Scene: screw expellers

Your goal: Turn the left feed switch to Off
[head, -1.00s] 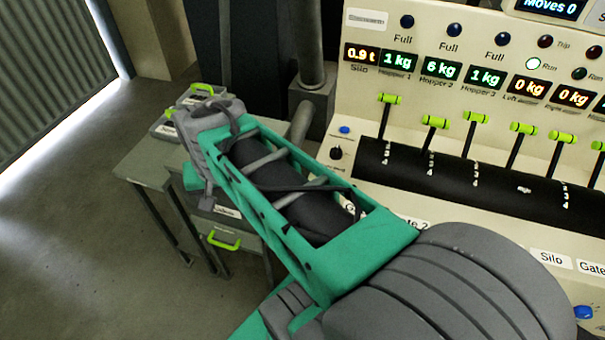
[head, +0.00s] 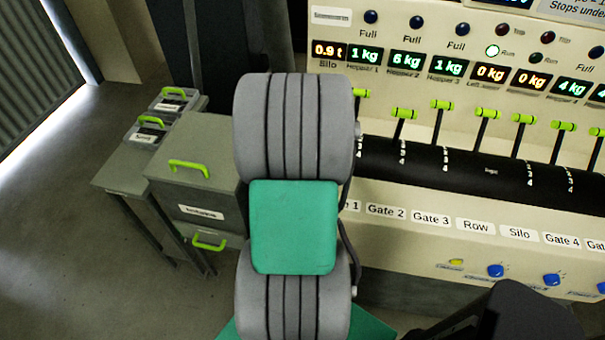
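The control panel (head: 405,150) stands at the right. Blue rotary knobs (head: 495,271) (head: 551,280) sit on its lower front, with another (head: 601,287) cut by the right edge. A small yellow part (head: 456,262) is left of them. Their small labels are unreadable, so I cannot tell which, if any, is the left feed switch or how it is set. My grey and green arm stands in front of the panel's left end and hides part of it. My gripper's fingers are not visible. A dark shape (head: 530,315) at the bottom right covers the area below the knobs; I cannot tell what it is.
Green-handled levers (head: 440,105) rise from a black curved cover (head: 470,172) above labels such as Gate 2, Row and Silo. Displays (head: 490,73) and lamps line the upper panel. A grey drawer cabinet (head: 190,185) and boxes (head: 172,101) stand left. Floor at far left is clear.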

